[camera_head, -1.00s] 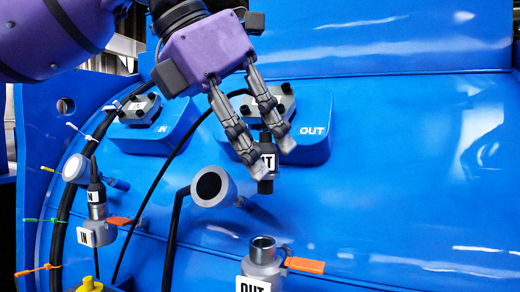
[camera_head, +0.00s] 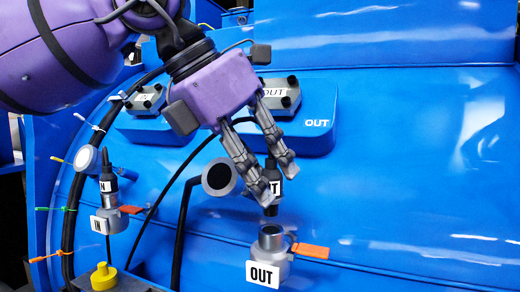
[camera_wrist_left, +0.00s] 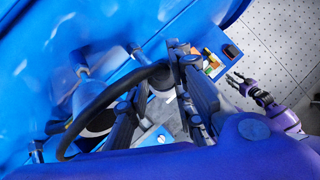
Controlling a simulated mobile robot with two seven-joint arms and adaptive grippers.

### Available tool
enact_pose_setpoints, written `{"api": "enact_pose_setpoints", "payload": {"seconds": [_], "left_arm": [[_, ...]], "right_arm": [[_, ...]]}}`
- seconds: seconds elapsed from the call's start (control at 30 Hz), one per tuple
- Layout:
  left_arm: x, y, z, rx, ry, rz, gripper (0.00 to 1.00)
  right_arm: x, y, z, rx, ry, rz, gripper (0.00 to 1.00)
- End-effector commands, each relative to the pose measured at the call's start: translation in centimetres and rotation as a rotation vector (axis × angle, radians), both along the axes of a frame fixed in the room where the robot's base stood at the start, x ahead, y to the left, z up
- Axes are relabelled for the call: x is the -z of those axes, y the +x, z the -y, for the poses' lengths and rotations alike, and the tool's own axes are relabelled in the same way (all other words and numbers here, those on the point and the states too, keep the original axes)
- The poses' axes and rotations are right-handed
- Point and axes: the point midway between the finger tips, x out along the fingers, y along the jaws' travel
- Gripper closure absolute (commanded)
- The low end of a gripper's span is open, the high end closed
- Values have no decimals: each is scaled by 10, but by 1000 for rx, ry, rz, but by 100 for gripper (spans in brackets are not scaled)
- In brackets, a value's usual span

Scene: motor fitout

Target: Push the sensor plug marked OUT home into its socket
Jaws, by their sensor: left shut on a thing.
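The black sensor plug marked OUT (camera_head: 270,197) hangs nearly upright between the fingertips of my left gripper (camera_head: 270,172), which is shut on it. The fingers cover part of its white label. The grey OUT socket (camera_head: 271,241), with its round open mouth and white OUT label, stands just below the plug. A small gap shows between the plug's lower end and the socket's rim. In the left wrist view the two left fingers (camera_wrist_left: 160,110) show, but I cannot make out the plug. My right gripper (camera_wrist_left: 240,84) is far off there, with its fingers apart.
An orange tab (camera_head: 310,251) sticks out right of the socket. A grey round-faced fitting (camera_head: 219,178) stands close left of the fingers. The IN plug (camera_head: 108,184) sits at its IN socket (camera_head: 107,220) on the left. A black cable loops behind. The blue panel at right is clear.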

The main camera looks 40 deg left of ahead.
Motion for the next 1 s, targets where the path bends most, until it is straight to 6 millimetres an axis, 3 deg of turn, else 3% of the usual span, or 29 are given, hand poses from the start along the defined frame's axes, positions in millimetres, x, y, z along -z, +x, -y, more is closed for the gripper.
{"api": "enact_pose_setpoints", "payload": {"seconds": [0.3, 0.63, 1.0], "left_arm": [[10, 0, 1, 2, 0, 2, 100], [10, 0, 1, 2, 1, 1, 100], [10, 0, 1, -2, 5, 0, 100]], "right_arm": [[-2, 1, 1, -9, -5, 0, 60], [2, -9, 3, -7, -7, -17, 60], [2, -6, 0, -4, -2, -13, 60]]}}
